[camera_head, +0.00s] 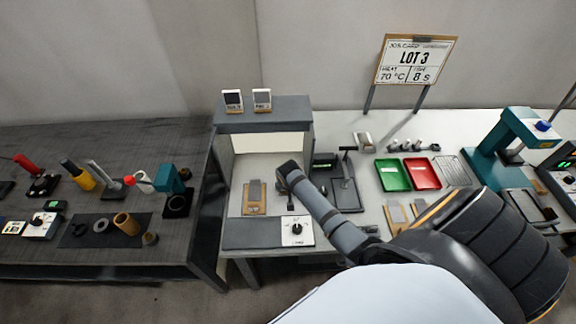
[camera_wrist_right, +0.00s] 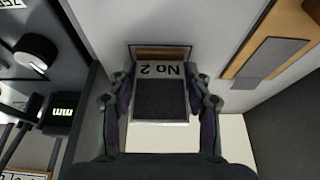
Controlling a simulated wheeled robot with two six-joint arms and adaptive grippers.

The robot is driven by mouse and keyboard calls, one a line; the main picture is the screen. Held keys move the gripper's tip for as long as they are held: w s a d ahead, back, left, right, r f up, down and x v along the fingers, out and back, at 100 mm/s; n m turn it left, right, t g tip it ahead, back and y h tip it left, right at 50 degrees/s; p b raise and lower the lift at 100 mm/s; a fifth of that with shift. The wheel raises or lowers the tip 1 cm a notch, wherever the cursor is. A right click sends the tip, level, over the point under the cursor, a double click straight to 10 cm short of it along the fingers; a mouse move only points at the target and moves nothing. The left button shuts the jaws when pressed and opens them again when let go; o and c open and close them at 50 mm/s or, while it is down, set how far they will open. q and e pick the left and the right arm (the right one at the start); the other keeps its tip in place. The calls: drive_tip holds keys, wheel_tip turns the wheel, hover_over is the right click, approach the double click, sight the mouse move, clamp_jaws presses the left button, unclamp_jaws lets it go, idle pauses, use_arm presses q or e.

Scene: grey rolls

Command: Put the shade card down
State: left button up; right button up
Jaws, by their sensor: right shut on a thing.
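The shade card (camera_wrist_right: 160,98), a pale card marked "No 2" with a dark grey patch, is between the fingers of my right gripper (camera_wrist_right: 160,105) in the right wrist view. The gripper is shut on it. A short wooden strip shows just beyond its top edge; I cannot tell whether they touch. In the head view my right gripper (camera_head: 287,174) is at the right side of the grey viewing booth (camera_head: 263,115), and the card is hidden there. A wooden board with a grey strip (camera_head: 255,198) lies on the booth floor; it also shows in the right wrist view (camera_wrist_right: 268,66). My left gripper is not in view.
Two small cards (camera_head: 233,100) stand on the booth top. A control box with a knob (camera_head: 297,230) is at the booth's front. Green (camera_head: 393,174) and red trays (camera_head: 422,173) lie to the right. The booth floor beside the board looks clear.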

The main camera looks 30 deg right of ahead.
drive_tip(key=o, duration=1.1)
drive_tip(key=shift+f, duration=0.1)
drive_tip(key=shift+c, duration=0.2)
drive_tip(key=shift+r, duration=0.25)
drive_tip(key=v, duration=1.1)
drive_tip(key=shift+r, duration=0.35)
drive_tip(key=shift+s+a, duration=0.1)
drive_tip(key=shift+s, duration=0.05)
